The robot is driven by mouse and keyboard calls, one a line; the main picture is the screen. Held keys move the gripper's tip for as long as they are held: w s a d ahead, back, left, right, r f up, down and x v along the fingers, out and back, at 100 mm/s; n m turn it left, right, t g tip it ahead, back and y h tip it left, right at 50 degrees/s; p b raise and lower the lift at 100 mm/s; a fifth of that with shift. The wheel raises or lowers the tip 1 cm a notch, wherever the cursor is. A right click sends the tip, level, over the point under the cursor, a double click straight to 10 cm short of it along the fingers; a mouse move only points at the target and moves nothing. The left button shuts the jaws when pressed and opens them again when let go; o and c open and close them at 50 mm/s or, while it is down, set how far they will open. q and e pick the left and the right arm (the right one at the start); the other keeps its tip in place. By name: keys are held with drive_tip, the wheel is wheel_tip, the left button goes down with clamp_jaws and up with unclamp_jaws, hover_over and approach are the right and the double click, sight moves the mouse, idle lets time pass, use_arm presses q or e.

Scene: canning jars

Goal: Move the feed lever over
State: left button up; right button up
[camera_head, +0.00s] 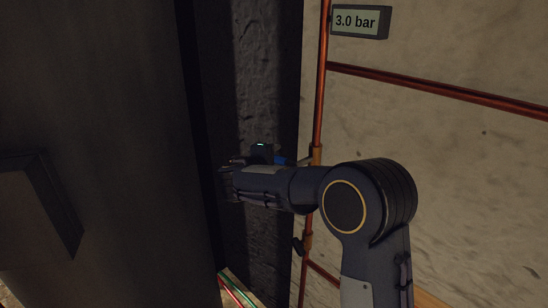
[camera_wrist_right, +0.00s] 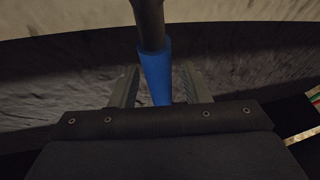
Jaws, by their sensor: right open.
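The feed lever (camera_wrist_right: 157,72) has a blue sleeve and a dark metal shaft that runs up out of the top of the right wrist view. In the head view its blue part (camera_head: 281,160) shows just left of the copper pipe, partly hidden behind my right arm. My right gripper (camera_wrist_right: 158,84) is open, with one finger on each side of the blue sleeve and a visible gap on both sides. In the head view the right gripper (camera_head: 228,184) is dark and hard to make out. My left gripper is not in view.
A vertical copper pipe (camera_head: 321,90) runs up the pale wall, with a branch pipe (camera_head: 440,88) to the right. A display (camera_head: 360,21) reads 3.0 bar. A dark fitting (camera_head: 299,246) sits lower on the pipe. A large dark panel (camera_head: 100,120) fills the left side.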

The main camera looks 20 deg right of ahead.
clamp_jaws()
drive_tip(key=shift+f, duration=0.1)
idle(0.4)
drive_tip(key=s+d+f+n+g+h+p, duration=0.1)
drive_tip(key=s+d+f+n+g+p, duration=0.1)
drive_tip(key=s+f+n+g+p, duration=0.5)
drive_tip(key=shift+s+d+n+g+h+p, duration=0.55)
drive_tip(key=shift+n+p, duration=1.05)
drive_tip(key=shift+p, duration=1.55)
drive_tip(key=shift+a+g, duration=0.15)
drive_tip(key=shift+g, duration=0.1)
unclamp_jaws()
